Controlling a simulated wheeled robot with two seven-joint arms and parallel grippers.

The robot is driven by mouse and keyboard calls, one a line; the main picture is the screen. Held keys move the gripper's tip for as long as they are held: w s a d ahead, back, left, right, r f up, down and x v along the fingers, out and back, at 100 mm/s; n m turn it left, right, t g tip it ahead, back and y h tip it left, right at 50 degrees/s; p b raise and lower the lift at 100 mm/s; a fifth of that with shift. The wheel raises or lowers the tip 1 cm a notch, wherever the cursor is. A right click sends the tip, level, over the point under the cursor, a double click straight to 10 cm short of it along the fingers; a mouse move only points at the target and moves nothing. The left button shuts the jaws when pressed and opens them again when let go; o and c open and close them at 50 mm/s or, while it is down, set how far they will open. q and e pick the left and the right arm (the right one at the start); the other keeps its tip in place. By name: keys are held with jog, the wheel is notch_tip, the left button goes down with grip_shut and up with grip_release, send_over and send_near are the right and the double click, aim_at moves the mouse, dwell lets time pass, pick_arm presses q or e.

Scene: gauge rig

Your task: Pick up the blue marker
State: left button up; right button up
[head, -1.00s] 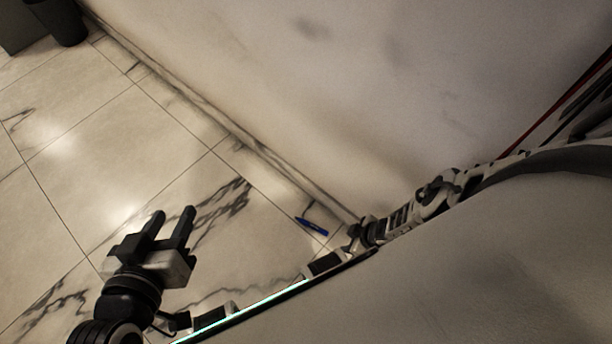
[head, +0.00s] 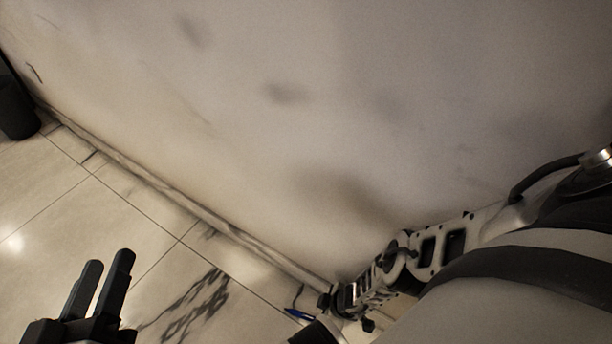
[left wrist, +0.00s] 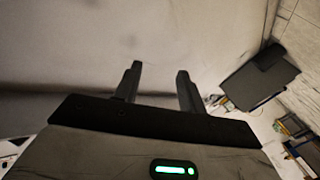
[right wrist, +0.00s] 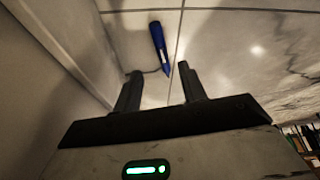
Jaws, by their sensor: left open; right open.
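The blue marker (head: 298,314) lies on the marble floor close to the foot of the wall, partly covered by my own body in the head view. In the right wrist view the blue marker (right wrist: 159,47) lies beyond the fingertips, between their lines. My right gripper (right wrist: 157,70) is open and empty, apart from the marker. My left gripper (head: 108,258) is open and empty, at the lower left of the head view, well left of the marker. It also shows open in the left wrist view (left wrist: 160,68).
A pale wall (head: 330,130) with a baseboard (head: 180,190) runs diagonally close by the marker and my right arm. A dark bin (head: 16,108) stands at the far left. Open tiled floor (head: 70,215) lies left of the wall. A dark box (left wrist: 260,76) shows in the left wrist view.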

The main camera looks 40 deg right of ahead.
jog(key=shift+b+x, duration=0.35)
jog(key=shift+x, duration=0.45)
jog(key=shift+f+b, duration=0.4)
notch_tip(320, 180, down, 2)
jog(key=shift+a+f+b, duration=0.1)
jog(key=shift+b, duration=1)
jog(key=shift+b+x, duration=1.05)
jog(key=shift+x, duration=0.05)
jog(key=shift+a, duration=0.1)
pick_arm(q)
notch_tip(320, 180, up, 10)
jog(key=m+t+h, duration=0.4)
jog(key=m+h, duration=0.3)
jog(key=m, duration=0.3)
jog(key=shift+a+r+m+h, duration=0.2)
jog(key=shift+r+m+h, duration=0.1)
jog(key=shift+h, duration=0.1)
pick_arm(e)
grip_shut()
